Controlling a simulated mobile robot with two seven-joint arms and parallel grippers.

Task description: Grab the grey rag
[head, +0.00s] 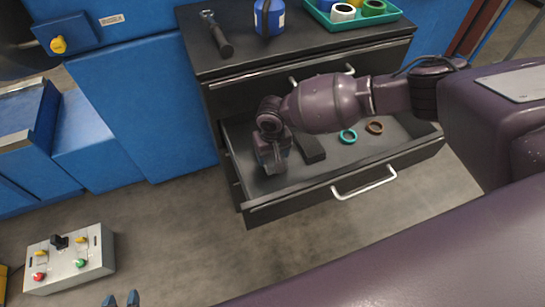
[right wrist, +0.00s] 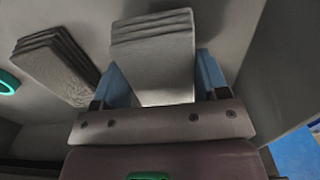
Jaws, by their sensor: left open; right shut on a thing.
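The grey rag (right wrist: 153,58) is a folded stack of light grey cloth in the right wrist view. My right gripper (right wrist: 163,85) has its blue fingers on both sides of the rag and is shut on it. In the head view my right gripper (head: 272,165) reaches down into the open drawer (head: 345,189), near its left end, and mostly hides the rag there. My left gripper (head: 121,300) shows only its two fingertips at the bottom edge of the head view, apart and empty.
A darker folded cloth (head: 309,148) lies right beside my right gripper in the drawer. A teal ring (head: 348,136) and a brown ring (head: 375,127) lie further right.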

